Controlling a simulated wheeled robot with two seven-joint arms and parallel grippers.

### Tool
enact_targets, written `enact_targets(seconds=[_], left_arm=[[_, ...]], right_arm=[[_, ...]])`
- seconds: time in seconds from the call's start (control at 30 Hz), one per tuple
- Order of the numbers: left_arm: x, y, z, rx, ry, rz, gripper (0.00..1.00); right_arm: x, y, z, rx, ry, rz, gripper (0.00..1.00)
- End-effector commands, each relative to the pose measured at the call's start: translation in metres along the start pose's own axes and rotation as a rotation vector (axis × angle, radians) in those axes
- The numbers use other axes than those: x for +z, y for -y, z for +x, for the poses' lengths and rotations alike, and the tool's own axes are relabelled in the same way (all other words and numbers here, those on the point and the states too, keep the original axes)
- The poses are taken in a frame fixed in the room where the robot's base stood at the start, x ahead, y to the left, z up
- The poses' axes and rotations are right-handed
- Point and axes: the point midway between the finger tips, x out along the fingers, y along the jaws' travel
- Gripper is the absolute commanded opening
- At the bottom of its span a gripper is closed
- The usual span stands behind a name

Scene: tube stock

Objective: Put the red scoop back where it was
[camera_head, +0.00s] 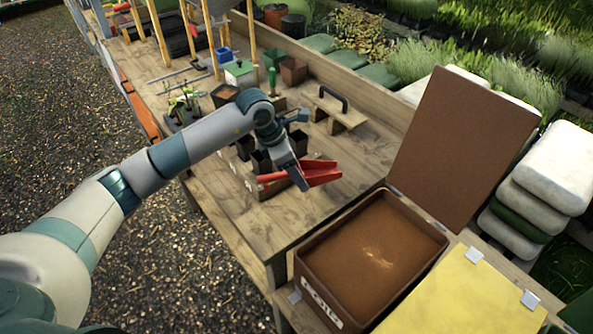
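The red scoop (322,172) is at the middle of the wooden bench (262,218). Its trough points right and a red end shows left of my fingers. My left gripper (299,180) comes down over the scoop, with its fingers around the handle, and seems shut on it. The fingers hide part of the handle. I cannot tell whether the scoop touches the bench or hangs just above it. My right gripper is out of view.
A brown bin (308,263) of brown fill stands in front with its lid (462,148) raised. A yellow lid (450,294) is beside it. Small dark pots (262,161) stand behind the scoop. A wooden block with a black handle (335,112) lies farther back. Bare bench lies in front.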

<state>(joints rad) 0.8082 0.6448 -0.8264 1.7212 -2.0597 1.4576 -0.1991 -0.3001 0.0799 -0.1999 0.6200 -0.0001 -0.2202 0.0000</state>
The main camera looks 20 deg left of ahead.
Motion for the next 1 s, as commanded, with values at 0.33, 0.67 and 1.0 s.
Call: enact_targets(seconds=[0.33,0.67,1.0], left_arm=[[-0.009,0.000,0.022,0.000,0.001,-0.002,0.24],[-0.020,0.000,0.050,0.000,0.001,-0.002,0.24],[-0.025,0.000,0.060,0.000,0.002,-0.001,0.24]], right_arm=[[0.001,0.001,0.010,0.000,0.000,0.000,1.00],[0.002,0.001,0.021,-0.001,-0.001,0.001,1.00],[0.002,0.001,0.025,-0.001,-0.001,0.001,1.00]])
